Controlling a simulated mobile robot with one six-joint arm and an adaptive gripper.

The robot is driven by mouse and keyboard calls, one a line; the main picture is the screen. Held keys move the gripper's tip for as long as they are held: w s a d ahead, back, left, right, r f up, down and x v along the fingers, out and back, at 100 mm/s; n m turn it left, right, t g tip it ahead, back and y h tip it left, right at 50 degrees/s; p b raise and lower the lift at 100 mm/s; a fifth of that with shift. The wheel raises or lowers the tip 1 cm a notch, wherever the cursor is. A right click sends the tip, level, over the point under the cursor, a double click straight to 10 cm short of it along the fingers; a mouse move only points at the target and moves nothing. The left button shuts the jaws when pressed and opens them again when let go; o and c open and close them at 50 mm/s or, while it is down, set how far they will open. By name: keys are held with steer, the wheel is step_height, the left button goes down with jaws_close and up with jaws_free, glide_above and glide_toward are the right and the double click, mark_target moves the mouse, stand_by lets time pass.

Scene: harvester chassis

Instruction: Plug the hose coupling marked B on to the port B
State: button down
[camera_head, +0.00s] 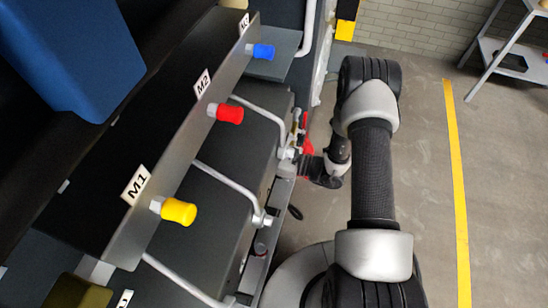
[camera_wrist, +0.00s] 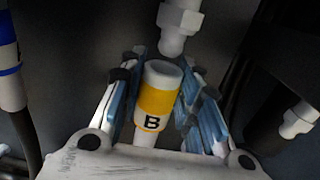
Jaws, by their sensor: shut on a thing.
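The hose coupling marked B (camera_wrist: 153,105) is a white cylinder with a yellow band, in the middle of the wrist view. My gripper (camera_wrist: 158,88) is shut on it, with blue-padded fingers on both sides. The coupling's open end points away from my gripper. A pale hex-bodied port fitting (camera_wrist: 180,25) is just beyond that end, slightly to the right. The two look close but apart; the depth of the gap is unclear. No letter shows at this fitting, so I cannot tell from a label that it is port B. In the head view my gripper is mostly hidden beside the chassis.
Another pale fitting (camera_wrist: 298,120) is at the right, and a blue-banded hose coupling (camera_wrist: 10,75) at the left edge. In the head view, a metal plate (camera_head: 180,145) carries yellow (camera_head: 179,211), red (camera_head: 229,114) and blue (camera_head: 263,52) caps. Bent grey pipes run below it.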

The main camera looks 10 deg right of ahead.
steer(key=shift+w+a+r+p, duration=0.1)
steer(key=shift+r+p, duration=1.2)
steer(key=shift+r, duration=0.6)
steer(key=c, duration=1.1)
jaws_free()
steer(key=shift+f, duration=0.1)
steer(key=v, duration=0.8)
